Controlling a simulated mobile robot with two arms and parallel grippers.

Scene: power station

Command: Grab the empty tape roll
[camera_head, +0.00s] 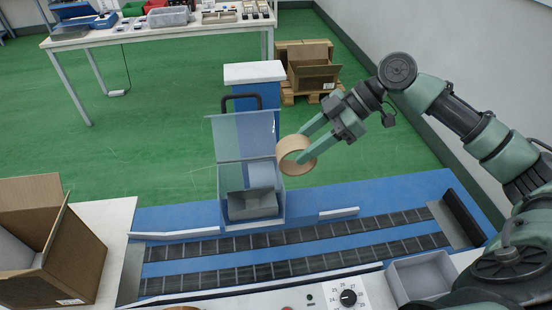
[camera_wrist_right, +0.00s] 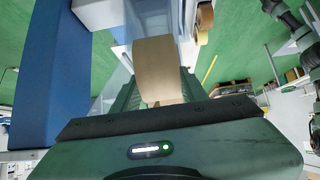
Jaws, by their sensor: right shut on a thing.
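The empty tape roll (camera_head: 296,154) is a tan cardboard ring. My right gripper (camera_head: 308,143) is shut on it and holds it in the air, just right of the clear-sided dispenser (camera_head: 245,165) on the blue conveyor. In the right wrist view the roll (camera_wrist_right: 155,70) shows as a tan band between the fingers, with its far side hidden. My left gripper is in neither view.
The conveyor (camera_head: 390,197) with black roller tracks runs across the front. An open cardboard box (camera_head: 80,255) stands at left and a grey bin (camera_head: 420,277) at right front. A white table (camera_head: 170,32) with trays is at the back. Green floor lies between.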

